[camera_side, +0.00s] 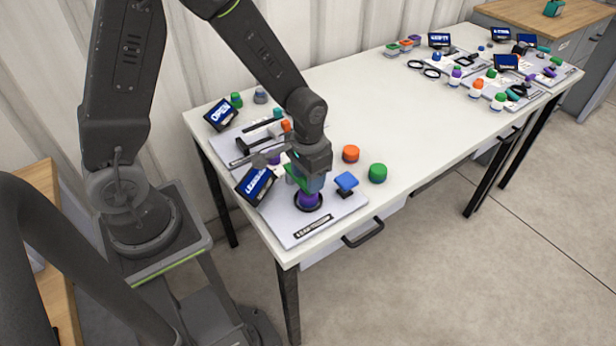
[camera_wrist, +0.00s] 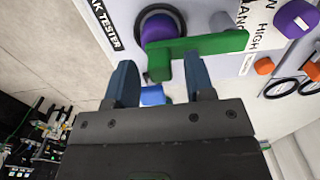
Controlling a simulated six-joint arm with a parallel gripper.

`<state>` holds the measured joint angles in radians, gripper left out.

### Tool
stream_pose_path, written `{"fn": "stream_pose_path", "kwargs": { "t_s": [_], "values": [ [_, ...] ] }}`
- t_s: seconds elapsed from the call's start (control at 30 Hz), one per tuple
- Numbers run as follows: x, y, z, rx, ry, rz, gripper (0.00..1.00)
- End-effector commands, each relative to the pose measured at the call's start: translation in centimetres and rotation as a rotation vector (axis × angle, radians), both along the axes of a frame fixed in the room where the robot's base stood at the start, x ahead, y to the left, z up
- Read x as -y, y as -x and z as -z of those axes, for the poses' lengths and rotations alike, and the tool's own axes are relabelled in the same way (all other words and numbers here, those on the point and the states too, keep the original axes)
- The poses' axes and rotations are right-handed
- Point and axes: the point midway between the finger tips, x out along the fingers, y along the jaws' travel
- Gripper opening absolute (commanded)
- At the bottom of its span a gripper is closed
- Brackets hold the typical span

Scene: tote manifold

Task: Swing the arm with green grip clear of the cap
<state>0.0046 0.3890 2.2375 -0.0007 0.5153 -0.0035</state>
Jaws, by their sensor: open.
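The arm with the green grip shows in the wrist view as a green bar (camera_wrist: 205,44) lying across part of the purple cap (camera_wrist: 157,29). The cap sits in a black ring on the leak tester plate; it also shows in the side view (camera_side: 308,200) below my gripper. My gripper (camera_wrist: 160,72) is open, with one blue finger on each side of the bar's short green end. I cannot tell whether either finger touches it. In the side view, my gripper (camera_side: 307,183) is low over the plate and hides most of the green arm (camera_side: 292,173).
A blue paddle (camera_side: 346,182) stands right of the cap. An orange cap (camera_side: 351,153) and a green cap (camera_side: 377,172) sit on the white table nearby. A tilted display (camera_side: 256,185) stands left. The middle of the table is clear.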

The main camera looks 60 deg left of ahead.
Motion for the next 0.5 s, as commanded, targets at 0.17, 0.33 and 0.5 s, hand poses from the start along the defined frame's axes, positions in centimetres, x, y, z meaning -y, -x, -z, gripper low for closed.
{"fn": "stream_pose_path", "kwargs": {
  "t_s": [0.17,0.33,0.5],
  "values": [
    [0.00,0.03,0.80,0.000,0.000,0.000,0.49],
    [0.00,0.03,0.82,0.000,0.000,0.000,0.49],
    [0.00,0.02,0.79,0.000,0.000,0.000,0.38]
  ]
}}
